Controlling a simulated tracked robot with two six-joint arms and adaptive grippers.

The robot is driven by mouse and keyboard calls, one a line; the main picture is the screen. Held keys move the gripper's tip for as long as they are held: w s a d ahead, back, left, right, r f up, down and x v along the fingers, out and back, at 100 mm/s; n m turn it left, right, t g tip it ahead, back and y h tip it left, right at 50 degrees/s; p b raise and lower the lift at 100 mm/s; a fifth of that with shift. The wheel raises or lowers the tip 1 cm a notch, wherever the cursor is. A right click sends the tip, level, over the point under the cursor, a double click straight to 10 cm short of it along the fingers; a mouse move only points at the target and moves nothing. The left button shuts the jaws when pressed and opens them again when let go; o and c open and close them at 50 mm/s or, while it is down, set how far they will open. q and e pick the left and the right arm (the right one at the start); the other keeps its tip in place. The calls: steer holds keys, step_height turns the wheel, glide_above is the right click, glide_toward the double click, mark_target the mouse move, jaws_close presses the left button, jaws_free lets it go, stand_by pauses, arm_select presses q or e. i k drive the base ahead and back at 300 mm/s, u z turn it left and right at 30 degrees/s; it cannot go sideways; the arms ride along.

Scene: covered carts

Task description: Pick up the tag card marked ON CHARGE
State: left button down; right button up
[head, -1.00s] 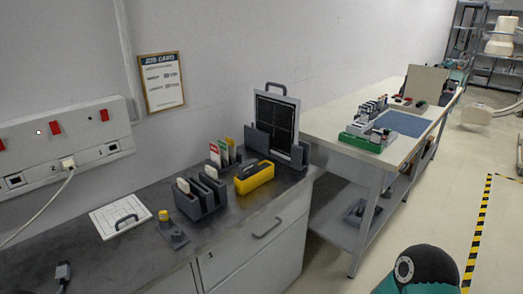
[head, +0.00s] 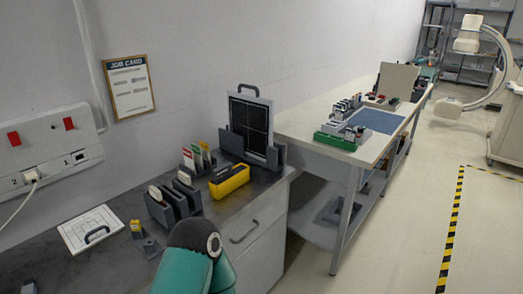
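Several upright tag cards stand in a dark rack on the grey counter in the head view: a red-topped card (head: 188,158), a green-topped card (head: 197,157) and a yellow-topped card (head: 205,152). Their lettering is too small to read, so I cannot tell which is marked ON CHARGE. Neither gripper is in view. A teal and dark part of my arm shows at the bottom, in front of the counter's edge and nearer than the cards.
A dark slotted holder (head: 165,210) and a yellow tray (head: 229,181) stand close to the cards. A framed dark panel (head: 251,124) stands behind. A white board with a handle (head: 90,229) lies left. A socket strip (head: 45,150) is on the wall.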

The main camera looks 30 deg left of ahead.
mark_target(205, 149)
steer(key=z, duration=0.85)
steer(key=i, duration=2.9)
steer(key=z, duration=0.6)
steer(key=i, duration=0.45)
steer(key=u, duration=2.7)
steer(key=i, duration=0.3)
steer(key=u, duration=2.35)
